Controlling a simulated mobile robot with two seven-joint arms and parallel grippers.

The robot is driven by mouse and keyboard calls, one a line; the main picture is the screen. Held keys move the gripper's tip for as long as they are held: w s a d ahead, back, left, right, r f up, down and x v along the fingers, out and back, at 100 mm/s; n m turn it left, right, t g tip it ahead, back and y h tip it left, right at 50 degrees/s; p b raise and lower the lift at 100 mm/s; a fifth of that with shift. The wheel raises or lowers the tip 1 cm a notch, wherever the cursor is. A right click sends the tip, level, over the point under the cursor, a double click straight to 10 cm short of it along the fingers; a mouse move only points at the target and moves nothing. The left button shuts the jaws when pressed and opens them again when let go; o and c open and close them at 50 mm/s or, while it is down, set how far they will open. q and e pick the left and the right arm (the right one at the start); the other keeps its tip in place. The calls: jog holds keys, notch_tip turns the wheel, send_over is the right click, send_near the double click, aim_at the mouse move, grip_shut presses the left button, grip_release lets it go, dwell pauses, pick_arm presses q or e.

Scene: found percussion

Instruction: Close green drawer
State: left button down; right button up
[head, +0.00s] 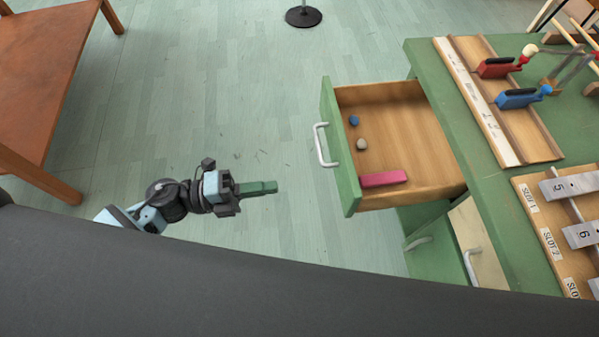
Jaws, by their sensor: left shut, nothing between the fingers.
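The green drawer (339,150) is pulled out to the left from under a green bench. It has a green front, a white bar handle (323,146) and a bare wooden inside. A blue ball (354,120), a pale ball (361,144) and a pink block (383,179) lie in it. My left gripper (274,187) is shut and empty, pointing right. In the picture it is left of the drawer front, a little below the handle, with a gap between them. My right gripper is not in view.
The green bench (434,87) holds a wooden rack (478,90) with red and blue clappers, and a slotted board with numbered metal bars (577,185). Below the drawer is another unit with white handles. A brown table (45,70) stands at the left. The floor between is clear.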

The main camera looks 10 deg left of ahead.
aim_at(345, 176)
pick_arm(q)
jog(key=p+x, duration=0.1)
jog(key=x, duration=1.2)
jog(key=shift+w+d, duration=0.1)
jog(key=shift+w, duration=0.05)
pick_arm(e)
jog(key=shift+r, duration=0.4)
pick_arm(q)
jog(key=shift+d, duration=0.15)
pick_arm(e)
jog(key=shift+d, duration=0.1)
